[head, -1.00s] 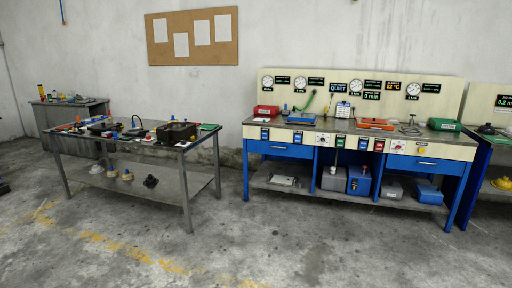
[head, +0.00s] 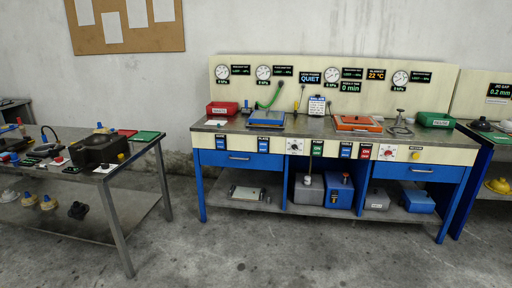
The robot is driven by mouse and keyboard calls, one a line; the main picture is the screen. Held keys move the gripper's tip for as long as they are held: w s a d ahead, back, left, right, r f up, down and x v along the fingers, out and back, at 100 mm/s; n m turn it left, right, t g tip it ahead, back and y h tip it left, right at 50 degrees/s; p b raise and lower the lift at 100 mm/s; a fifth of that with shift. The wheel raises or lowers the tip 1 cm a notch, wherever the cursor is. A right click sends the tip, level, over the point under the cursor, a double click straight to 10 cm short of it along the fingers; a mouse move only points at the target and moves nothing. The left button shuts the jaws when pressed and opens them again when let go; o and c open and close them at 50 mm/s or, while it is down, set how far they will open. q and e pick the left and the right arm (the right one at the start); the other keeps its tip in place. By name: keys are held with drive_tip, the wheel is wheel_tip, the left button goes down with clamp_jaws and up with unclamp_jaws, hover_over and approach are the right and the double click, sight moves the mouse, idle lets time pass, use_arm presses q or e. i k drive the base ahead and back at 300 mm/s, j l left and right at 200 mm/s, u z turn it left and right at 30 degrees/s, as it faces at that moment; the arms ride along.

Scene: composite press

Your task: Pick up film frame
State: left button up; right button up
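No thing in the head view is clearly recognisable as the film frame. On the blue and cream press bench (head: 205,142) lie a flat blue framed piece (head: 267,119) at the left and a flat orange framed piece (head: 358,123) right of the middle. A pale flat rectangular piece (head: 247,192) lies on the bench's lower shelf. At this distance I cannot tell which of these, if any, is the film frame. Neither of my grippers is in view.
A metal side table (head: 118,172) with a black block (head: 98,149) and small tools stands at the left. Red (head: 221,109) and green (head: 435,120) boxes sit on the bench. Blue boxes (head: 338,193) stand on its lower shelf. The concrete floor (head: 270,255) in front is clear.

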sight(267, 117)
drive_tip(key=i, duration=2.2)
